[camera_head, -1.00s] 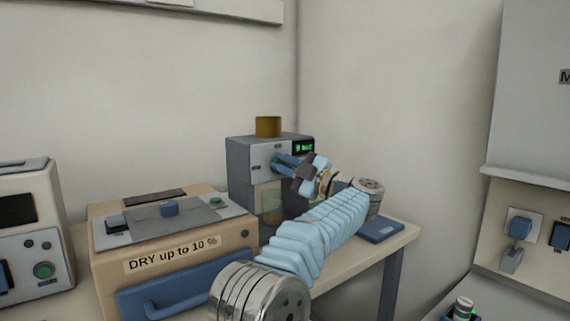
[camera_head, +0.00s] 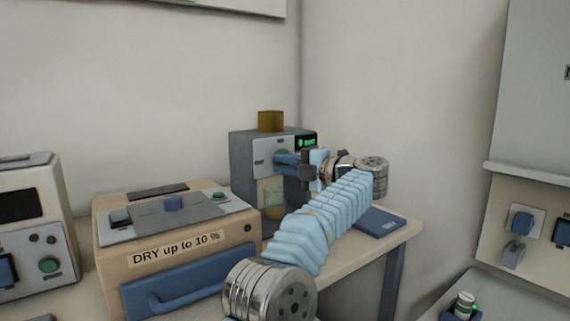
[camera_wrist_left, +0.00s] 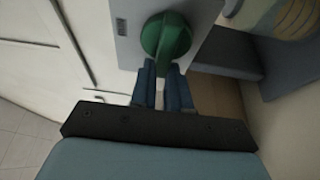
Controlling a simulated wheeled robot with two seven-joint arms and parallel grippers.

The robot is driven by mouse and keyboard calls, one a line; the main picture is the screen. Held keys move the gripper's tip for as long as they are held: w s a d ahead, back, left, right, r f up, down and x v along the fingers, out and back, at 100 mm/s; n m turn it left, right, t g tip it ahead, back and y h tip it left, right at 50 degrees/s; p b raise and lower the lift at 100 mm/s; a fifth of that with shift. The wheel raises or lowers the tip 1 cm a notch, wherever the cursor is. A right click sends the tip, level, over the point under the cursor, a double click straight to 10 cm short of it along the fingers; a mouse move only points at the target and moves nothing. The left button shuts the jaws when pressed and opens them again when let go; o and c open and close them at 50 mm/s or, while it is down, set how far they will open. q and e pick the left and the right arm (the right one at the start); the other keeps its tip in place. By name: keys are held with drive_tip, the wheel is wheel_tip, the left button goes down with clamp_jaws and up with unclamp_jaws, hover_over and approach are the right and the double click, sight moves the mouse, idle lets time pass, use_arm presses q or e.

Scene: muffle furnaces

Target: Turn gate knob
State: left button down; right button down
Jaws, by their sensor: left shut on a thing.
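The gate knob is green and round with a raised grip bar. It sits on the grey front panel of a dark grey machine (camera_head: 240,170) at the back of the bench. In the left wrist view the green knob (camera_wrist_left: 166,38) shows at the top centre, and the blue fingers of my left gripper (camera_wrist_left: 160,75) are shut on its grip bar. In the head view my left gripper (camera_head: 286,160) reaches the knob from the right and hides part of it. My right gripper is not in view.
A beige dryer (camera_head: 188,240) labelled "DRY up to 10 %" stands left of the machine. A glass beaker (camera_head: 275,204) stands in the machine's lower opening. A blue pad (camera_head: 381,222) lies at the bench's right end. A brown container (camera_head: 270,121) tops the machine.

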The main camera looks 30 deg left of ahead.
use_arm(q)
drive_tip(key=shift+f, duration=0.15)
drive_tip(key=c, duration=1.1)
unclamp_jaws()
drive_tip(key=d+p, duration=0.1)
drive_tip(key=d, duration=1.3)
